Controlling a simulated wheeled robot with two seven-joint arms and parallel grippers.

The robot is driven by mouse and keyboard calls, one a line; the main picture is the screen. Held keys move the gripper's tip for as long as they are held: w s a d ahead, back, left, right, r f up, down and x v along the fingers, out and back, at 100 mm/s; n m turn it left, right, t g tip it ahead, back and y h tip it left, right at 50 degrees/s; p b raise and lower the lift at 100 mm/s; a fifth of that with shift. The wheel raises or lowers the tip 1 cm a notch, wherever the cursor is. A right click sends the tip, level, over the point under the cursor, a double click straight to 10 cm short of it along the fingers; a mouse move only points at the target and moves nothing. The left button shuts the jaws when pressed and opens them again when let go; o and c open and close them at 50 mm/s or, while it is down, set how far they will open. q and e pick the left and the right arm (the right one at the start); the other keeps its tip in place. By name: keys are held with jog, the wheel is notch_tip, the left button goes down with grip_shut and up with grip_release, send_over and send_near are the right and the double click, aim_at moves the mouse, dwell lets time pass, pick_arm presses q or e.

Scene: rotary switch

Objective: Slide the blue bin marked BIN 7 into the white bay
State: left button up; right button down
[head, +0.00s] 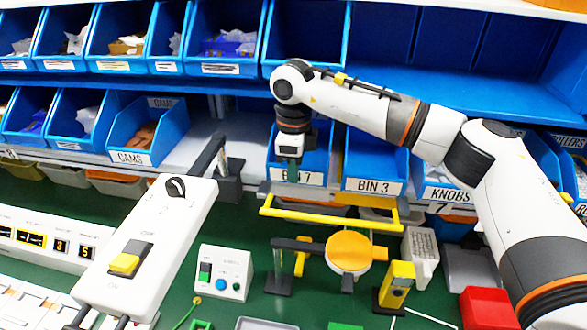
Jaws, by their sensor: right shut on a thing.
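The blue bin marked BIN 7 (314,165) stands on the lower shelf, left of BIN 3, its label partly covered by my gripper. My right gripper (292,172) reaches down from above and is shut on the front of BIN 7. A pale, empty stretch of shelf, the white bay (205,150), lies left of BIN 7, between it and the CAMS bin. The bin looks upright; its inside is mostly hidden by my arm. My left gripper is not in view.
The blue CAMS bin (133,148) borders the bay's left side, and BIN 3 (372,170) is right of BIN 7. A black bracket (226,170) stands before the bay. A yellow rail (330,214) runs in front of BIN 7. A white switch box (155,235) stands front left.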

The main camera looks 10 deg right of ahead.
jog(key=c, duration=1.5)
grip_release()
jog(key=shift+o, duration=0.2)
jog(key=shift+r, duration=0.1)
